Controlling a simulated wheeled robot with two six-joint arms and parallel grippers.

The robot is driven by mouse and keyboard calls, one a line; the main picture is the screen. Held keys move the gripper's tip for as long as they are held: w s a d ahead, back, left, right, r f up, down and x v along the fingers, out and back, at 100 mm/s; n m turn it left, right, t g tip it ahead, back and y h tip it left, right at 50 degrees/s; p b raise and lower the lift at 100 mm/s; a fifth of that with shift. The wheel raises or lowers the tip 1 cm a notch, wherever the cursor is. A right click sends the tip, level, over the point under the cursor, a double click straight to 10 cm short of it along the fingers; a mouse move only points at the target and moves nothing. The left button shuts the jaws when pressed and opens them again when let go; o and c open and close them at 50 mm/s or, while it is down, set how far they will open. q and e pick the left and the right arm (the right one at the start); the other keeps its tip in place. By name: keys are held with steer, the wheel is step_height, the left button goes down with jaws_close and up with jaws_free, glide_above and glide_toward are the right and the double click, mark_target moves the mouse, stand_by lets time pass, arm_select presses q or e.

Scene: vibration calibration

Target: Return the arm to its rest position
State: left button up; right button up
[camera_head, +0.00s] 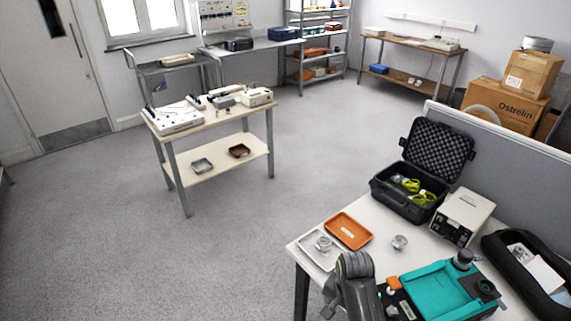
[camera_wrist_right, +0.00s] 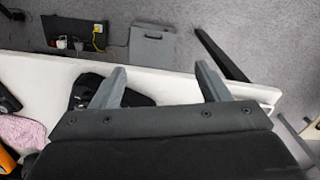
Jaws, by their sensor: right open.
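My right gripper (camera_wrist_right: 160,82) shows in the right wrist view with its two grey fingers wide apart. Nothing is between them. The fingers point past a white tabletop edge (camera_wrist_right: 45,68), with grey floor beyond. Part of a grey arm of mine (camera_head: 356,285) rises over the front of the near table in the head view; its fingertips cannot be made out there. My left gripper is not in view.
The near table holds an orange tray (camera_head: 348,231), a white tray (camera_head: 308,250), a teal device (camera_head: 438,290), an open black case (camera_head: 405,205) and a white box (camera_head: 462,216). A dark object (camera_wrist_right: 85,90) lies by one finger. A grey box (camera_wrist_right: 152,46) stands beyond the edge.

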steer(key=s+d+f+n+b, duration=0.1)
steer(key=s+d+f, duration=0.3)
steer(key=f, duration=0.6)
steer(key=s+d+f+n+b, duration=0.1)
steer(key=s+f+n+b, duration=0.1)
steer(key=s+f, duration=0.5)
steer(key=s+d+f+n+b, duration=0.1)
steer(key=s+d+f, duration=0.2)
steer(key=f, duration=0.9)
arm_select(q)
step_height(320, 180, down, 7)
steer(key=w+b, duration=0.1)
steer(key=b, duration=0.2)
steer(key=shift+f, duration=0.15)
arm_select(e)
steer(key=s+d+f+n, duration=0.1)
steer(key=s+d+f, duration=0.1)
steer(key=s, duration=0.6)
steer(key=s+d+f+n, duration=0.1)
steer(key=s+d+f, duration=0.2)
steer(key=s+f, duration=0.2)
steer(key=s+d+f+n+t+h, duration=0.1)
steer(key=s+d+f, duration=0.2)
steer(key=s, duration=0.7)
steer(key=shift+s+f, duration=0.4)
steer(key=shift+f, duration=0.35)
